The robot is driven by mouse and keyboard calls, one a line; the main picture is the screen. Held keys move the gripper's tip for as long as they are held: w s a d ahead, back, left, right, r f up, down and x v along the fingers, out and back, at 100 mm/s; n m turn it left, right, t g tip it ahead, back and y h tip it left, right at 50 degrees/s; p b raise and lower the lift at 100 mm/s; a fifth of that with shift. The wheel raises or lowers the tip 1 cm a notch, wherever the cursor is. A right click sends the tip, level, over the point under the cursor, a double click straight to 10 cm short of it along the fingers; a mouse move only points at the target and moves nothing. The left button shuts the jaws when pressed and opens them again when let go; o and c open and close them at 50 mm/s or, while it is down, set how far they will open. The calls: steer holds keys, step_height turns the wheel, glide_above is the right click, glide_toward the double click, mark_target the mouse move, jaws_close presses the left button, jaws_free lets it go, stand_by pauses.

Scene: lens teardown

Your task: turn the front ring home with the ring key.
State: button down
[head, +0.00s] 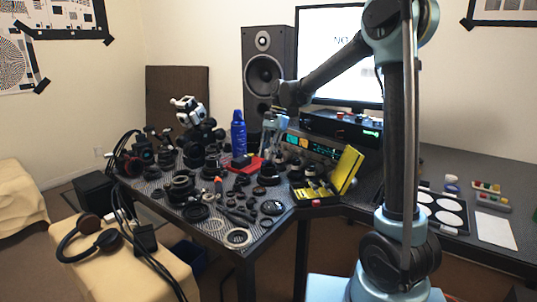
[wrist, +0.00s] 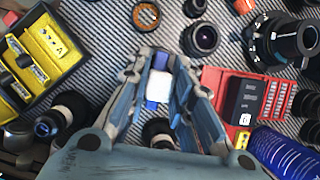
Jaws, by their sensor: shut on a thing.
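My gripper (wrist: 165,62) points down over the crowded mat. It is shut on a small white and blue piece (wrist: 159,86), which I take for the ring key; its lower end is hard to make out. In the head view my gripper (head: 273,124) hangs above the back right part of the bench, and the held piece is too small to tell there. Dark lens parts lie below and ahead, among them a round lens barrel (wrist: 200,38) beyond the fingertips. I cannot tell which part carries the front ring, and no contact between the held piece and a ring shows.
A red tray (wrist: 215,82) and a blue spray can (wrist: 285,153) stand to the right in the wrist view. A yellow case (wrist: 38,52) is on the left. A large lens (wrist: 283,42) lies at upper right. Striped mat (wrist: 95,25) shows between parts.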

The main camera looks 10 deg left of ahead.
steer(key=shift+f, duration=0.65)
stand_by(0.9)
steer(key=m+t+y, duration=0.1)
steer(key=m, duration=0.5)
steer(key=shift+m+t+y, duration=0.3)
steer(key=shift+t+y, duration=0.1)
steer(key=m+t, duration=0.1)
steer(key=m, duration=0.2)
steer(key=m+t, duration=0.1)
steer(key=m, duration=0.1)
steer(key=shift+w+a+m+y, duration=0.1)
steer(key=shift+w+m+y, duration=0.05)
steer(key=shift+m+y, duration=0.2)
steer(key=m+t, duration=0.2)
steer(key=m, duration=0.3)
steer(key=shift+w+f+m, duration=0.1)
steer(key=shift+m, duration=0.15)
steer(key=shift+r, duration=0.2)
steer(key=shift+r, duration=1.3)
steer(key=shift+r, duration=0.1)
